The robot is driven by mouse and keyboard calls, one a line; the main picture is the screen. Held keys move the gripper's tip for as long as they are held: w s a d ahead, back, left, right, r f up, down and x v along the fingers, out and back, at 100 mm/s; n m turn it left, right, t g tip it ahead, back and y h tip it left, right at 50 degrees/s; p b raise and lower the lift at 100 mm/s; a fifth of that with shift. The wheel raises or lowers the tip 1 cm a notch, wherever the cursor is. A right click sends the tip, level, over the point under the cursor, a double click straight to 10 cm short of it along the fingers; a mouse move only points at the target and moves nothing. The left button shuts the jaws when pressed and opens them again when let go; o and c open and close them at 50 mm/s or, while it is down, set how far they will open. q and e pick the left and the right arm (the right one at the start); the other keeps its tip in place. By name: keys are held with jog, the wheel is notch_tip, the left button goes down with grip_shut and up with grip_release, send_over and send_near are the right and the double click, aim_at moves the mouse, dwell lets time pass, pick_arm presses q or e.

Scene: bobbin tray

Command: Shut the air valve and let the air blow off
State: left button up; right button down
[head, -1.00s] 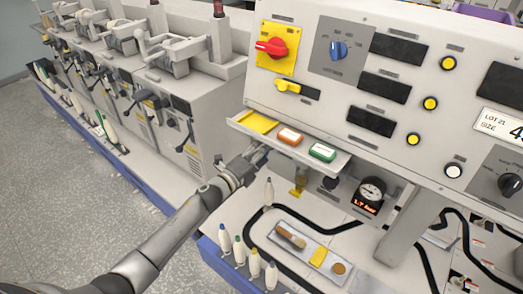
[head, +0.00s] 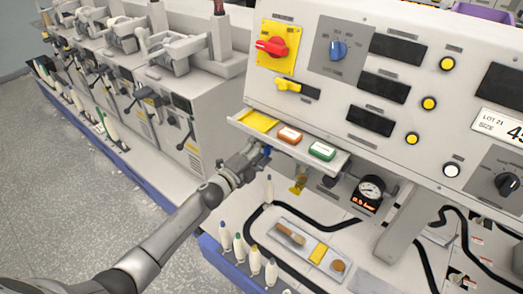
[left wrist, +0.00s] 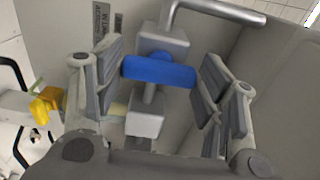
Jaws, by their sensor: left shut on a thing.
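The air valve has a blue handle (left wrist: 158,72) in the left wrist view, lying crosswise over the grey valve body (left wrist: 160,42) and its lower block. My left gripper (left wrist: 160,78) is shut on the handle, with a finger pad at each end. In the head view my left gripper (head: 259,152) is under the left end of the shelf, and only a bit of blue shows at it. The pressure gauge (head: 371,189) has a lit red readout, which looks like 0.0 bar but is small. My right gripper is not in view.
The shelf (head: 335,166) with a yellow tray, an orange box and a green box juts out above my gripper. Several cones (head: 255,260) stand at the bench's front left, beside a tray (head: 280,226) of small tools.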

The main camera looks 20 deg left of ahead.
pick_arm(q)
jog(key=o, duration=1)
jog(key=shift+s, duration=0.1)
jog(key=v, duration=1.2)
